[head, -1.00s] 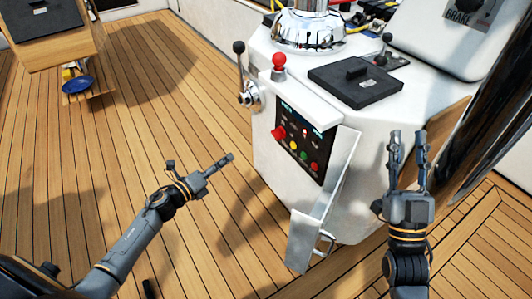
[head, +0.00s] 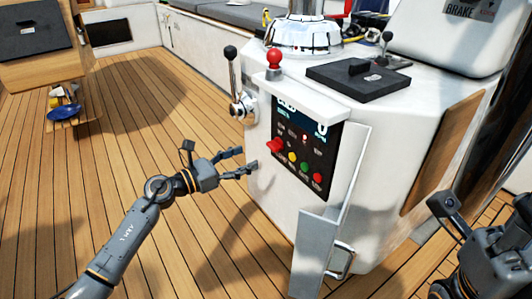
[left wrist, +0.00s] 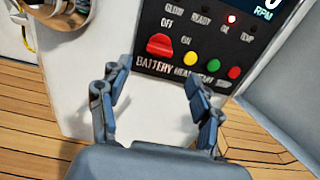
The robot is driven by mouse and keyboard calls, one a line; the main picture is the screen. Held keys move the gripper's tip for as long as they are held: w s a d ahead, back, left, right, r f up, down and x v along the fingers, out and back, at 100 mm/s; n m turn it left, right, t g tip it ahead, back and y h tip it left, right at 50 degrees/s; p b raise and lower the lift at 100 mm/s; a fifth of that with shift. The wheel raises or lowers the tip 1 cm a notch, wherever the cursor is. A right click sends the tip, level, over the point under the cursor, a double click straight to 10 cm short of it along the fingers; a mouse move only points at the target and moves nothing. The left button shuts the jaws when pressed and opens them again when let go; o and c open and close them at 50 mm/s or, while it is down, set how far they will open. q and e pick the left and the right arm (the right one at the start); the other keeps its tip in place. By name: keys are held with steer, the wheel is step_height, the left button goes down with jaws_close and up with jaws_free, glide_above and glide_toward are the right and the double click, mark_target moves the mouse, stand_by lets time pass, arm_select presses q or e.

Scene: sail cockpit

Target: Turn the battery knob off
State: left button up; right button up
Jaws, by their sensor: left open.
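The battery knob is a red rotary knob (head: 275,145) at the lower left of the black engine panel (head: 318,149) on the white console. In the left wrist view the red knob (left wrist: 160,45) sits above the word BATTERY, with OFF and ON marked around it. My left gripper (head: 248,161) is open and empty, just left of the console and a little below the knob. In the left wrist view its two fingers (left wrist: 160,85) spread below the knob without touching it. My right gripper (head: 485,203) is partly cut off at the lower right; its fingers are not clear.
Yellow, green and red buttons (head: 304,167) lie right of the knob. An opened panel cover (head: 318,252) with a metal handle hangs at the right. A chrome lever (head: 235,90) sticks out at the console's upper left.

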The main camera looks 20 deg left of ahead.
mark_target(270, 148)
arm_select(q)
steer(key=b+x, duration=0.1)
steer(key=x, duration=0.6)
steer(key=shift+w+d+b, duration=0.25)
steer(key=shift+w+b, duration=0.1)
steer(key=shift+c, duration=0.4)
steer(key=c, duration=1.1)
